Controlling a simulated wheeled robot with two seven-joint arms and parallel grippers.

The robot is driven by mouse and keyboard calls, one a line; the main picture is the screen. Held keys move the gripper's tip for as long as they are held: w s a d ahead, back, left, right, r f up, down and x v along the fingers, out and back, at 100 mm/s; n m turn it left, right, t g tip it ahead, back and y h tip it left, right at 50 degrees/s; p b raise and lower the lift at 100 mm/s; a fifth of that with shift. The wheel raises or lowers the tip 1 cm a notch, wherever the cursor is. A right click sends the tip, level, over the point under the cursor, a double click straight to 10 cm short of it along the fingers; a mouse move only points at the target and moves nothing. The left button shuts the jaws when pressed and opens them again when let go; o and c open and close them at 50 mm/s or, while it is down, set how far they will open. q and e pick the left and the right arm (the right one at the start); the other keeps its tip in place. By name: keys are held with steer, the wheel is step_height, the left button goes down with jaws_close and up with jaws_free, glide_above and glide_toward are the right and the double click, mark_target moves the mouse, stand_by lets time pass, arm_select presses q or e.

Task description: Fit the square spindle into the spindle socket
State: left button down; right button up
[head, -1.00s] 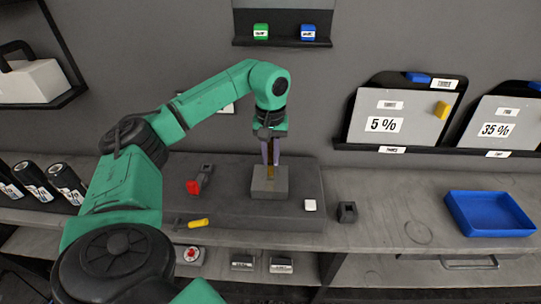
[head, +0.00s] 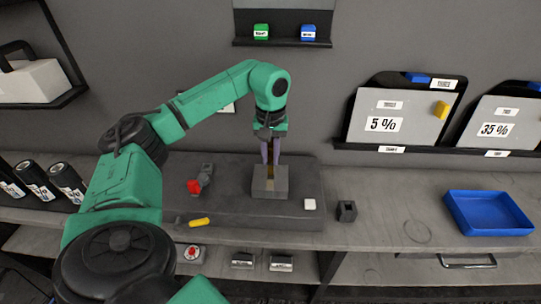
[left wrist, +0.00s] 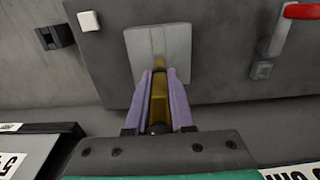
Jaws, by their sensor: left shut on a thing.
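My left gripper (head: 270,158) is shut on the brass-coloured square spindle (left wrist: 158,98) and points down over the grey block with the spindle socket (head: 270,188). The socket opening is hidden by the spindle and fingers, so I cannot tell how deep the tip sits. My right gripper is not in view.
A blue tray (head: 488,213) is farther right, with clear bench between.

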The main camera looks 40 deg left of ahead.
mark_target(271, 147)
arm_select(q)
steer(key=shift+f+b, duration=1.35)
steer(key=shift+f, duration=0.9)
steer(key=c, duration=0.7)
jaws_free()
step_height(271, 147, up, 8)
steer(key=shift+f+b, duration=0.25)
steer(key=shift+b, duration=0.15)
step_height(271, 147, up, 7)
steer(key=p, duration=0.3)
steer(key=shift+s+r+p, duration=0.1)
steer(key=shift+p, duration=0.2)
